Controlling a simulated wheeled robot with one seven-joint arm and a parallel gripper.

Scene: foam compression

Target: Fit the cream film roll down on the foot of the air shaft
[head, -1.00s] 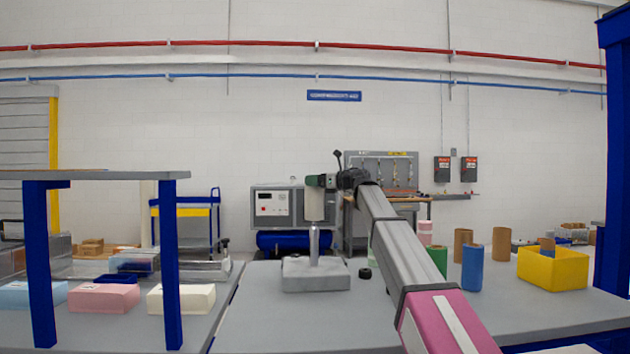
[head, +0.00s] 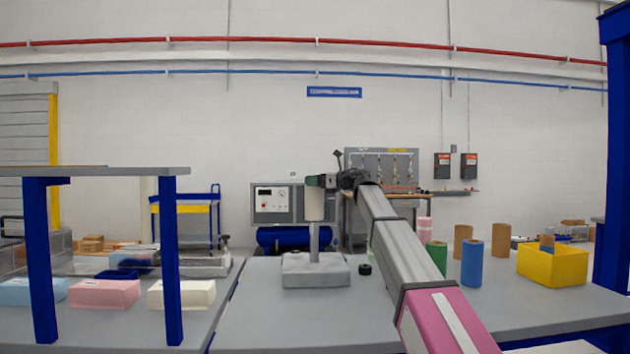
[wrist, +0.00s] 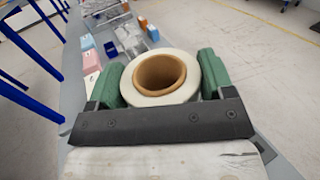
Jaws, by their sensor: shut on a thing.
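The cream film roll (head: 315,206) hangs upright from my gripper (head: 321,182) above the grey block foot of the air shaft (head: 315,271). In the wrist view, the green fingers of my gripper (wrist: 160,84) are shut on either side of the roll (wrist: 188,68), and its brown core faces up. The silver air shaft (head: 314,240) stands upright from the block. Its upper end is hidden at the roll's lower edge, in line with it. I cannot tell how far the shaft is inside the core; no shaft tip shows there in the wrist view.
A small black knob (head: 365,269) lies right of the block. Green (head: 437,257), blue (head: 472,263) and brown rolls and a yellow bin (head: 553,265) stand at the right. Foam blocks (head: 104,293) lie on the left table under a blue-legged shelf.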

